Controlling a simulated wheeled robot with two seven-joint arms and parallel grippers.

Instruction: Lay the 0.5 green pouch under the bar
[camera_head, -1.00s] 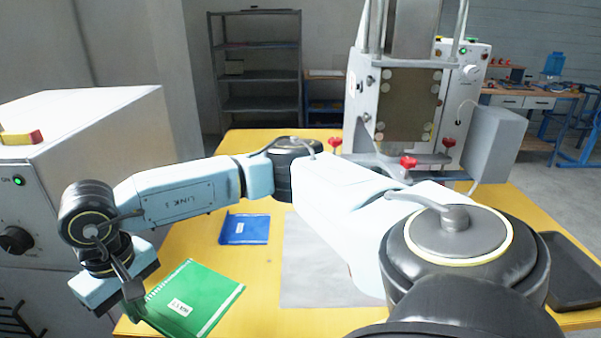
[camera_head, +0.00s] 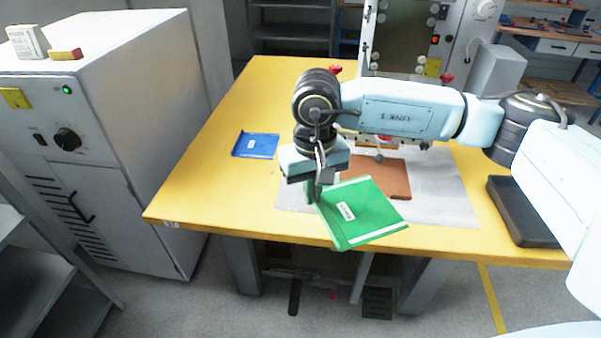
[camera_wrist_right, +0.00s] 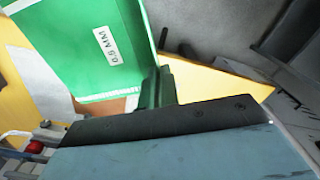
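The green pouch (camera_head: 372,208) has a white label and hangs tilted from my right gripper (camera_head: 316,192), over the front of the grey mat (camera_head: 452,196). My right gripper is shut on the pouch's left edge. In the right wrist view the pouch (camera_wrist_right: 92,62) fills the upper left and its label reads about 0.5 MM. The welding press (camera_head: 408,38) stands at the back of the table. Its bar is mostly hidden behind my right arm. My left gripper is not in view.
A brown-orange plate (camera_head: 388,180) lies on the mat behind the pouch. A blue pouch (camera_head: 256,146) lies on the table to the left, and a black tray (camera_head: 516,212) to the right. A grey cabinet (camera_head: 120,130) stands left.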

